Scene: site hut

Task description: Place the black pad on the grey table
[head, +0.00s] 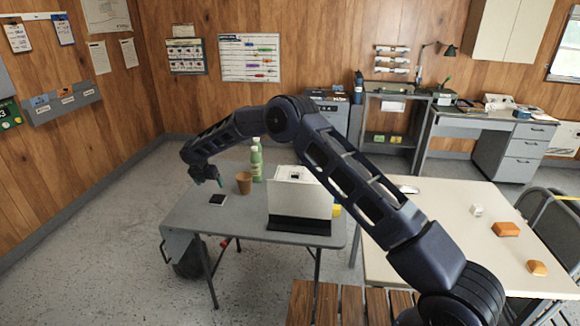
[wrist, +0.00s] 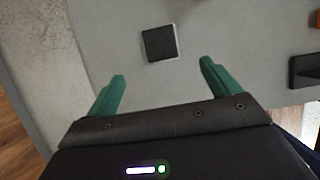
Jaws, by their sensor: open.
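The black pad (head: 218,200) is a small dark square with a pale edge. It lies flat on the grey table (head: 185,222), near the table's left part. In the wrist view the black pad (wrist: 160,43) lies just beyond the fingertips, apart from them. My gripper (head: 212,180) is above the table, over or close by the pad, with part of it hidden behind its own wrist in the head view. In the wrist view its two green fingers (wrist: 163,68) are spread apart with nothing between them.
On the grey table, a brown cup (head: 244,183), green bottles (head: 256,160) and a grey-white upright box-like thing (head: 300,197) with a black base stand right of the pad. A cream table (head: 450,248) at right holds orange blocks (head: 506,229). The grey table's front left is clear.

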